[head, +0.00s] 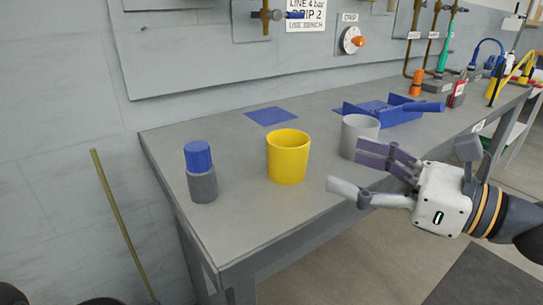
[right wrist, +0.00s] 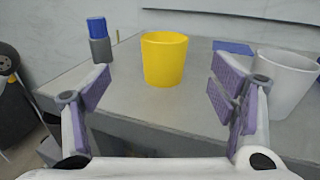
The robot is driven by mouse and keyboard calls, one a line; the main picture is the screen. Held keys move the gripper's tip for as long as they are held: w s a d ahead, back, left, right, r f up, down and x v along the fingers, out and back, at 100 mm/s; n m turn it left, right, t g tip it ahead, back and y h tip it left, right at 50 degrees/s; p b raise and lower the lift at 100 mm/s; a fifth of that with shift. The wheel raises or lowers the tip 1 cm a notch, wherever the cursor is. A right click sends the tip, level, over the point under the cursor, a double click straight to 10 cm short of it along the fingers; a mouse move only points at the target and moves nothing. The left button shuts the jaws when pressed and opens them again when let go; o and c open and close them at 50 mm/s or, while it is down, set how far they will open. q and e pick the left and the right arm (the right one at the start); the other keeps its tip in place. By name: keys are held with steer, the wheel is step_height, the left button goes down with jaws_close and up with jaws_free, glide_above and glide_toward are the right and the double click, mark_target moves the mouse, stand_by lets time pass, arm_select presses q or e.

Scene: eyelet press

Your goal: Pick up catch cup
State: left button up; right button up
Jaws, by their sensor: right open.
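A yellow cup (head: 288,157) stands upright near the front of the grey bench. It shows centred between my fingers in the right wrist view (right wrist: 163,60). A pale grey cup (head: 352,137) stands to its right, near the front edge, partly behind my upper fingers; I cannot tell which one is the catch cup. My right gripper (head: 360,172) is open and empty, apart from the yellow cup and to its right in the head view. In the right wrist view the yellow cup lies beyond the fingertips. My left gripper is not in view.
A grey bottle with a blue cap (head: 201,172) stands left of the yellow cup. A blue mat (head: 270,116) and a blue tray-like fixture (head: 388,114) lie further back on the bench (head: 240,210). The bench between yellow cup and bottle is clear.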

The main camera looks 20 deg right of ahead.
mark_target(306, 145)
steer(key=x, duration=0.3)
steer(key=p+x, duration=0.1)
steer(key=x, duration=0.3)
steer(key=r+p+x, duration=0.1)
steer(key=x, duration=0.3)
steer(key=shift+w, duration=0.4)
steer(key=shift+w+f, duration=0.15)
steer(key=shift+w, duration=0.05)
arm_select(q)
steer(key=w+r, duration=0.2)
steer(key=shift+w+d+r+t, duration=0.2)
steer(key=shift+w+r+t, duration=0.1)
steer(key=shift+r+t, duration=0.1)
arm_select(e)
steer(key=c, duration=1.1)
